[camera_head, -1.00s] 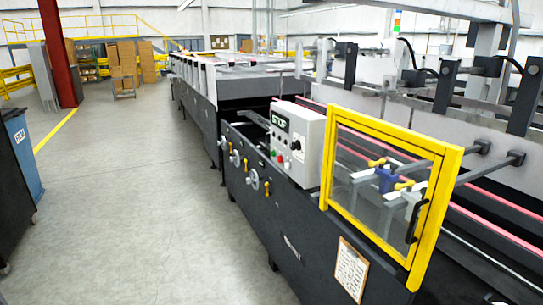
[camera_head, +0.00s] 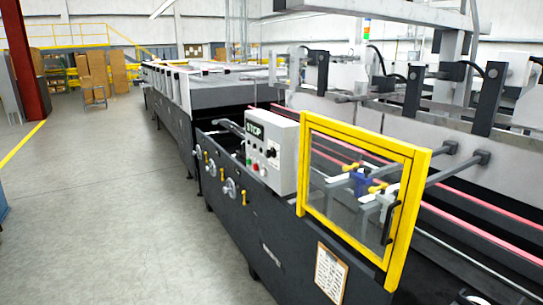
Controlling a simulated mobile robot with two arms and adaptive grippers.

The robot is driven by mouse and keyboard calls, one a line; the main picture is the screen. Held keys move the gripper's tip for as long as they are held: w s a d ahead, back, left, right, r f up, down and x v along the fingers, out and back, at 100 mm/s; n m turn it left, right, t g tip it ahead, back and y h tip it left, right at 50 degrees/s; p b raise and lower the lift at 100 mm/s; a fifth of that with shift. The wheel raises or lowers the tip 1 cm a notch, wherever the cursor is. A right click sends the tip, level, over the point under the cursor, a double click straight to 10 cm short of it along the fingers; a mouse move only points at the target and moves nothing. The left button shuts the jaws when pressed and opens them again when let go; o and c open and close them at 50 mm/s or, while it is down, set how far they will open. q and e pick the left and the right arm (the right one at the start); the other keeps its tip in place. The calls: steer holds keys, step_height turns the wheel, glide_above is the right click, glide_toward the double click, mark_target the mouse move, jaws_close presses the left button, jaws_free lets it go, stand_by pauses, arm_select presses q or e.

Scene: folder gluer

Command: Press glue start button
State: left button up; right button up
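The button labels are too small to read, so I cannot tell which one is glue start. Neither of my grippers shows in the head view, and nothing touches the box.
A yellow-framed clear guard door (camera_head: 360,185) stands right of the box. Knobs and handwheels (camera_head: 229,187) stick out of the machine's side below. The grey floor (camera_head: 110,200) left of the machine is open. Cardboard boxes (camera_head: 95,72) stand far back.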

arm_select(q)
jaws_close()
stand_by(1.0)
